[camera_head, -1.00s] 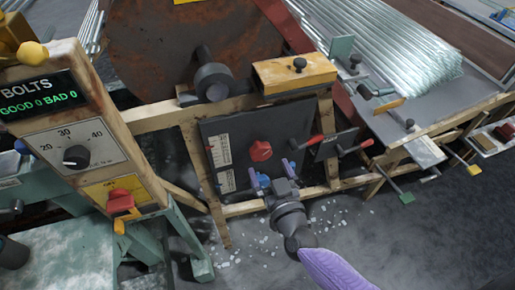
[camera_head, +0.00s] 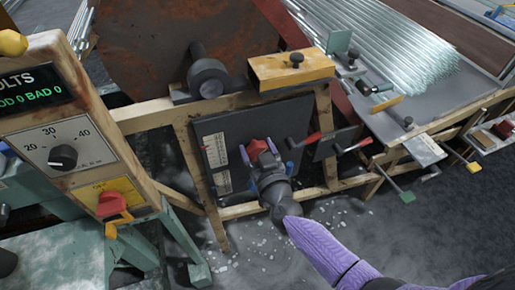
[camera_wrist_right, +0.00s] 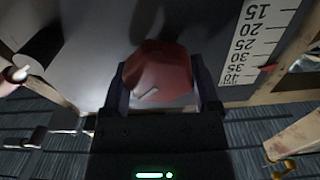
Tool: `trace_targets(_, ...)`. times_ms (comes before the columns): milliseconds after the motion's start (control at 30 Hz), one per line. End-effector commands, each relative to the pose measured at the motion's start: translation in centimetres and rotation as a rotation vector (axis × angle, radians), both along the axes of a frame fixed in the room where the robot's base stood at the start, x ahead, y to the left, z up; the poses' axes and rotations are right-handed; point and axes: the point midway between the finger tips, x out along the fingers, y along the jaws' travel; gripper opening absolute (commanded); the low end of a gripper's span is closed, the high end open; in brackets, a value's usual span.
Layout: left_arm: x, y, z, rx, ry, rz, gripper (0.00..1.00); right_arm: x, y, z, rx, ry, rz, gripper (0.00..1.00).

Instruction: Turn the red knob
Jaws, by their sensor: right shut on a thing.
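The red knob (camera_head: 259,146) sits on a dark upright panel (camera_head: 292,117) under a wooden frame. My right gripper (camera_head: 258,151) is at the panel, with one purple finger on each side of the knob, and is shut on it. In the right wrist view, the knob (camera_wrist_right: 160,72) lies between the two fingers of the gripper (camera_wrist_right: 162,90). A pale mark shows on its face. The gripper and wrist hide the lower part of the panel in the head view. My left gripper is not in view.
A yellow block (camera_head: 290,70) sits above the panel. At left is a control box with a dial (camera_head: 63,157) and a red switch (camera_head: 111,204). Glass tubes (camera_head: 393,52) lie at upper right.

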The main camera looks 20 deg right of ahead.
Motion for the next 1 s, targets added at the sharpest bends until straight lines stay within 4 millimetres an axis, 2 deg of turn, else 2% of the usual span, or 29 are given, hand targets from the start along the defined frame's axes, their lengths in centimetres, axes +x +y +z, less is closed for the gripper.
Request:
trace_targets(233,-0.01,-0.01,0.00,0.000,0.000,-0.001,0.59,-0.03,-0.01,-0.06,0.013,0.001,0.000,0.20)
trace_targets(467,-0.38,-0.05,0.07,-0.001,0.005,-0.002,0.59,-0.05,-0.04,-0.09,0.111,0.007,0.000,0.20)
trace_targets(1000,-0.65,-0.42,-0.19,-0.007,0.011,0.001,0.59,-0.07,-0.26,-0.30,0.600,0.025,-0.001,0.20)
